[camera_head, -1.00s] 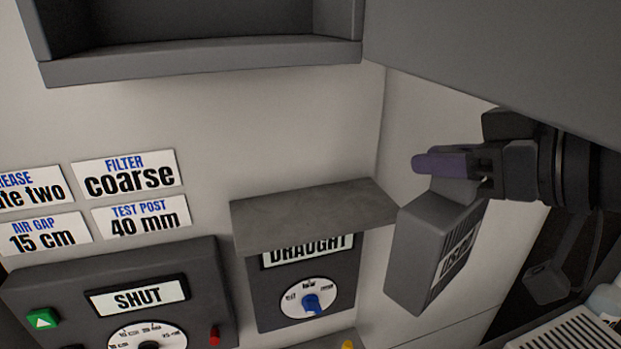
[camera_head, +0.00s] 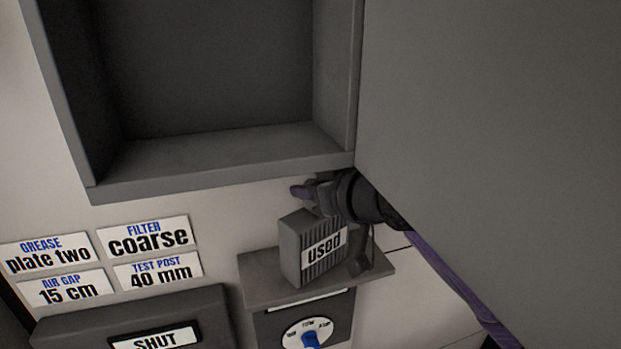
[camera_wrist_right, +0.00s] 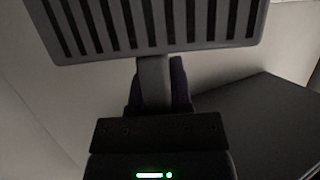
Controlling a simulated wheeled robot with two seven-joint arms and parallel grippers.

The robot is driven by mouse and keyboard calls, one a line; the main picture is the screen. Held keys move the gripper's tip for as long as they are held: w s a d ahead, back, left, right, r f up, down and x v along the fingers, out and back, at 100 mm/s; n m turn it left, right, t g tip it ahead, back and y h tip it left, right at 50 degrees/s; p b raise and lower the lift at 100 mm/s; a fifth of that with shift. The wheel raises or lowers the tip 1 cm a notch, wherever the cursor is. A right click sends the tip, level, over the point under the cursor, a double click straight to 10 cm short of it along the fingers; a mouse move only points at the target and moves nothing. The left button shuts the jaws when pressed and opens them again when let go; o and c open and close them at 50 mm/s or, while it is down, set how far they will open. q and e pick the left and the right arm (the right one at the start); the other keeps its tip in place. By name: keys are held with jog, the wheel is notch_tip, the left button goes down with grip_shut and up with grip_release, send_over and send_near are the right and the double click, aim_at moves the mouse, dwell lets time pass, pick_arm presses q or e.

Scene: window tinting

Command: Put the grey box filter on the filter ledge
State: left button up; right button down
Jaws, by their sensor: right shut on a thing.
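The grey box filter (camera_head: 291,248), with ribs and a "used" label, is upright at the filter ledge (camera_head: 258,291), the grey shelf above the draught dial. Its lower end appears at or just over the ledge's top; I cannot tell whether they touch. My right gripper (camera_head: 314,196) is shut on the filter's top from above. In the right wrist view the filter's slotted face (camera_wrist_right: 150,25) fills the top, with its stem between my right gripper's fingers (camera_wrist_right: 163,88). My left gripper is not in view.
An open, empty grey cabinet (camera_head: 225,165) is above the ledge. A large grey panel (camera_head: 490,130) covers the right side, close to my right arm. Label cards (camera_head: 150,237) and a "SHUT" control box (camera_head: 130,318) are at the left. The ledge's left part is bare.

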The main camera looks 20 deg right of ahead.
jog(key=shift+s+d, duration=0.15)
jog(key=shift+s, duration=0.1)
jog(key=shift+f, duration=0.2)
jog(key=c, duration=0.5)
grip_release()
jog(key=shift+w, duration=0.1)
jog(key=shift+c, duration=0.2)
jog(key=shift+r, duration=0.25)
jog(key=s+d+b, duration=0.5)
jog(key=s, duration=0.7)
jog(key=shift+d+r+b, duration=0.15)
jog(key=shift+b, duration=0.2)
